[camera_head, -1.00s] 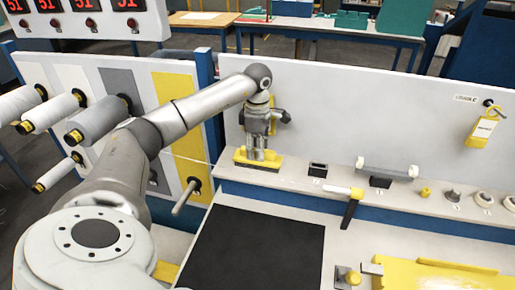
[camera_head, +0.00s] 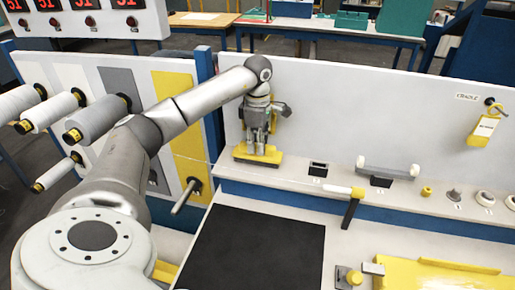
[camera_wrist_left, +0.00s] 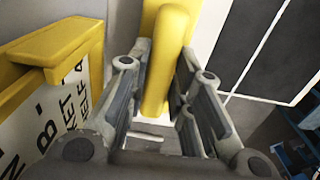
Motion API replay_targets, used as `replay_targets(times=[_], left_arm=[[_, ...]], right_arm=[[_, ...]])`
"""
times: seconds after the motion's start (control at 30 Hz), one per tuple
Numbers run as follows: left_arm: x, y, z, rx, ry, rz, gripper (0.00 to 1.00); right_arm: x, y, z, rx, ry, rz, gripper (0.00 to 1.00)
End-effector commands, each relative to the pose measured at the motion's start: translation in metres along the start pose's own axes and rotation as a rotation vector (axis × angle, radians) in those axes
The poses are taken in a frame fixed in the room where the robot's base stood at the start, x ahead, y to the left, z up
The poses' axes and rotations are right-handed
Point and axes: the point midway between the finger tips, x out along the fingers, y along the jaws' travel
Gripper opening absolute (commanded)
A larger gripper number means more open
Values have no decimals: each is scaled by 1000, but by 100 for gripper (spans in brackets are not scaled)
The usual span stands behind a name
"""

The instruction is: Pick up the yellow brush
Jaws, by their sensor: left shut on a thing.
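The yellow brush (camera_head: 258,156) is at the left end of the long pale ledge, against the white back panel, with its wide yellow base level. My left gripper (camera_head: 258,140) comes down on it from above and is shut on its upright handle. In the left wrist view the yellow handle (camera_wrist_left: 168,48) stands between the two grey fingers of my left gripper (camera_wrist_left: 160,88). I cannot tell whether the base is clear of the ledge. My right gripper is not in view.
A yellow-framed sign (camera_wrist_left: 60,85) is close to the fingers in the left wrist view. Along the ledge stand a small black block (camera_head: 318,169), a grey roller (camera_head: 386,168) and several small parts. A black mat (camera_head: 258,250) lies in front. Thread spools (camera_head: 50,108) stick out at left.

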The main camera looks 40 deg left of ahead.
Motion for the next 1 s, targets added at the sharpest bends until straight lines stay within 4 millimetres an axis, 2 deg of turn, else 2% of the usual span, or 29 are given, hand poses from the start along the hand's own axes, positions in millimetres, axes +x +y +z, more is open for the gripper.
replay_targets(times=[0.1, 0.47, 0.7, 1.0], left_arm=[[-14, 1, 0, -1, -3, 6, 0], [-82, -32, 51, 7, -1, 5, 0], [-102, -59, 90, 5, -1, 4, 0], [-114, -75, 114, 3, -1, 2, 0]], right_arm=[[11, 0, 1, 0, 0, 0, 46], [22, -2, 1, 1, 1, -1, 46], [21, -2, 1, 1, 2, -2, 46], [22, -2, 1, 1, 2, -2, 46]])
